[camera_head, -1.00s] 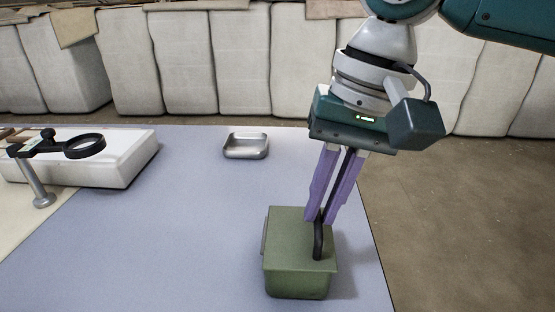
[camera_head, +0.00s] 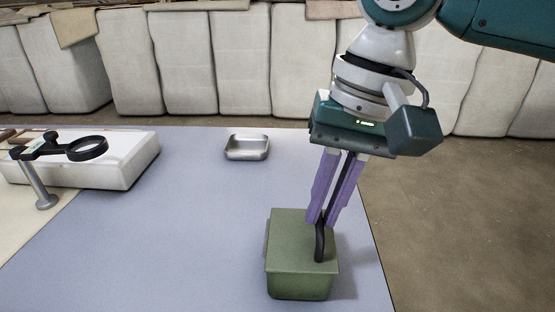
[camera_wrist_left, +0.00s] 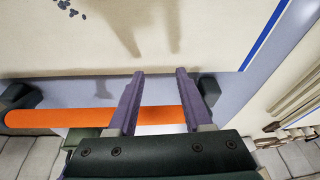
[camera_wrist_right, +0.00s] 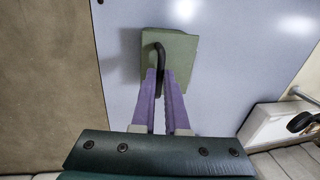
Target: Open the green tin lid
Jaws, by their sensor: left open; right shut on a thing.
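The green tin (camera_head: 300,285) stands on the blue-grey table top near its right edge. Its green lid (camera_head: 290,236) lies flat on it, with a black handle (camera_head: 320,243) on the lid's right side. My right gripper (camera_head: 325,220) is above the tin, its purple fingers shut on the handle. In the right wrist view the fingers (camera_wrist_right: 160,75) meet at the black handle (camera_wrist_right: 160,56) over the green lid (camera_wrist_right: 183,50). My left gripper (camera_wrist_left: 160,72) shows only in its own wrist view, open and empty above a pale surface.
A silver tray (camera_head: 247,147) stands at the back of the table. A white block (camera_head: 100,172) and a black ring holder on a metal post (camera_head: 40,188) are at the left. An orange bar (camera_wrist_left: 60,118) crosses the left wrist view. The table's middle is clear.

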